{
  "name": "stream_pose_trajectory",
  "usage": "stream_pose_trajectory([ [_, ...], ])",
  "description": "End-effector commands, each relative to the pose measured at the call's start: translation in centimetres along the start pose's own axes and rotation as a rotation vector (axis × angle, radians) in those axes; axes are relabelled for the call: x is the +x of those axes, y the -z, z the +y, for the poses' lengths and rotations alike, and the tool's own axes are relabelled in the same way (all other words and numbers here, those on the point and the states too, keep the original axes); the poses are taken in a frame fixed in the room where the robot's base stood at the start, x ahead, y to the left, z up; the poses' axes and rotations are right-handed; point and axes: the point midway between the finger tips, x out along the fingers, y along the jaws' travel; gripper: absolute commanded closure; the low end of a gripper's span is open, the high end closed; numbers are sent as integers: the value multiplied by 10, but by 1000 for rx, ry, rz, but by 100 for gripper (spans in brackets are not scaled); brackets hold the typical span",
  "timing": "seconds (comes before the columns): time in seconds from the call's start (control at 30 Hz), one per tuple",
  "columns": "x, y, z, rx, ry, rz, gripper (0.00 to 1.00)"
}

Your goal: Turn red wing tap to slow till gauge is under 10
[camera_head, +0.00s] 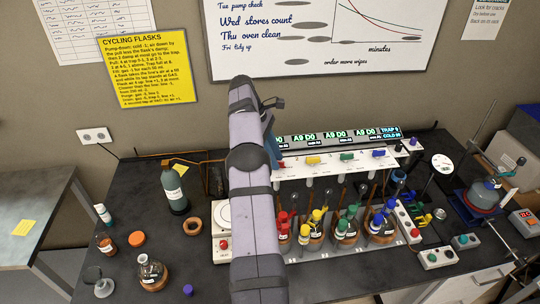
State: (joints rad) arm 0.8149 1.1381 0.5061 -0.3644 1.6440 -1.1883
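The red wing tap (281,163) is at the left end of the white manifold panel, partly covered by my arm. Yellow (313,160), green (347,156) and blue (379,153) taps stand to its right. My arm rises through the middle of the view, and my gripper (274,153) appears to be at its right side, close to the red tap. Its fingers are mostly hidden, so neither contact nor opening can be told. The lit display strip (335,137) reads A9 D0 in several windows; its left end is hidden. A round dial gauge (442,163) stands at the right, its reading too small.
Flasks with coloured caps (345,230) stand in a row below the panel. A dark green bottle (175,192) and a round flask (151,273) stand at the left. Switch boxes (437,257) and a clamp-stand flask (485,192) are at the right.

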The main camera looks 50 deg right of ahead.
Motion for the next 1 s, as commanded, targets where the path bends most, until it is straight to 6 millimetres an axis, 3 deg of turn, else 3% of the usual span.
stream_pose_trajectory([
  [0.43, 1, 0, 0, -44, -17, 0, 71],
  [1.0, 7, 3, -2, -267, -112, 2, 71],
])
